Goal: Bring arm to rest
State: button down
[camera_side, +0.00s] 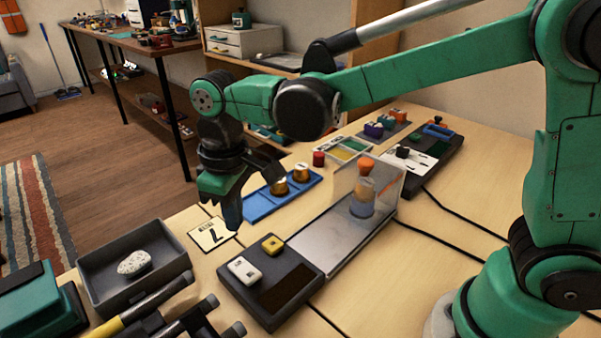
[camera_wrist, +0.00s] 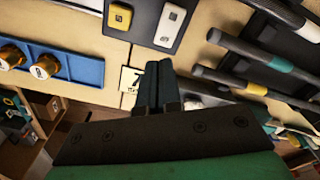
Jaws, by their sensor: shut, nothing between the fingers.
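My gripper (camera_side: 232,212) hangs above the table near its left edge in the side view, just over a card marked 7 (camera_side: 213,234). Its dark fingers are together and hold nothing. In the wrist view the gripper (camera_wrist: 160,68) points toward the card (camera_wrist: 131,79), which the fingers partly cover. The green arm reaches over the table from the right, bent at the elbow. I cannot tell the exact height of the fingertips above the table.
A dark board (camera_side: 269,309) with white and yellow blocks, a blue tray (camera_side: 262,207) with gold knobs and a clear-walled box (camera_side: 345,235) surround the gripper. A grey bin (camera_side: 100,268) with a speckled stone (camera_side: 134,263) and several rods lie at front left. Cables cross the right side.

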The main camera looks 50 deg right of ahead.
jog(key=s+d+r+m+t, duration=0.1)
jog(key=s+d+m+t, duration=0.2)
jog(key=d, duration=0.4)
jog(key=s+d+r+m+t, duration=0.1)
jog(key=s+d+m+t, duration=0.1)
jog(key=d, duration=0.4)
jog(key=shift+s+d+m+t, duration=0.4)
jog(key=shift+s+t, duration=0.35)
jog(key=shift+t, duration=0.15)
